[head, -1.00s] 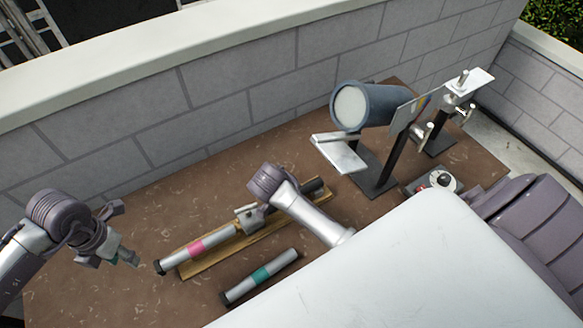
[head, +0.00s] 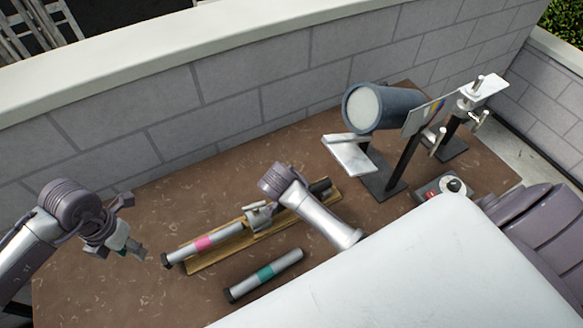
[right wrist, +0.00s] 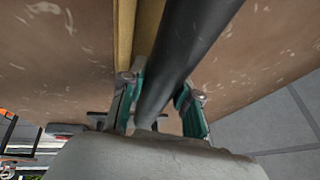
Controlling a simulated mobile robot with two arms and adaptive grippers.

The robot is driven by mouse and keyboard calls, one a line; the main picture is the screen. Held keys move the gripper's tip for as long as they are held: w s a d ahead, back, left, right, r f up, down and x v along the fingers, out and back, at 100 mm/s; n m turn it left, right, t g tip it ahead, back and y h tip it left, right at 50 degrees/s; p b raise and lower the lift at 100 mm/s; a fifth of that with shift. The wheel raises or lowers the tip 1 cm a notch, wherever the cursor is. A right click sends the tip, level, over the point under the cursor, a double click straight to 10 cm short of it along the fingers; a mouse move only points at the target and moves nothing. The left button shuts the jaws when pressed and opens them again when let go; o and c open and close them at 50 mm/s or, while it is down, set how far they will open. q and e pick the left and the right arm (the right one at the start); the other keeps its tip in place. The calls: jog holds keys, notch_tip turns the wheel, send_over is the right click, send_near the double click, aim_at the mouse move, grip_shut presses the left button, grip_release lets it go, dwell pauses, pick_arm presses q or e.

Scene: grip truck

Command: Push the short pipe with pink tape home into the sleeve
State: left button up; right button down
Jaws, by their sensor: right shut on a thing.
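The short pipe with pink tape (head: 228,232) lies along the left part of a wooden cradle (head: 205,263), its black-capped end sticking out to the left. Its inner end meets a metal fitting (head: 258,213) beside my right wrist; how deep it goes is hidden. A dark tube (head: 320,186), which looks like the sleeve, lies in line on the cradle's right part. My right gripper, mostly hidden in the head view, is shut on this tube in the right wrist view (right wrist: 158,105). My left gripper (head: 132,228) is open and empty, left of the pink-taped pipe and apart from it.
A similar pipe with teal tape (head: 264,272) lies in front of the cradle. A blue-grey cylinder (head: 395,108) on a stand, metal posts and a small control box (head: 445,190) stand at the right. A block wall borders the back. The table's left part is clear.

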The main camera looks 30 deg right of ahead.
aim_at(169, 259)
pick_arm(q)
grip_shut()
jog(key=f+n+h, duration=0.1)
jog(key=f+n, duration=0.2)
jog(key=n, duration=0.5)
jog(key=a+f+n+h, duration=0.1)
jog(key=f+n, duration=0.3)
jog(key=n, duration=0.5)
jog(key=a+f+n+h, duration=0.1)
jog(key=f+n, duration=0.3)
jog(key=n, duration=0.4)
jog(key=shift+a+h, duration=0.25)
jog(key=shift+h, duration=0.35)
jog(key=shift+d+r, duration=0.1)
jog(key=shift+d, duration=0.75)
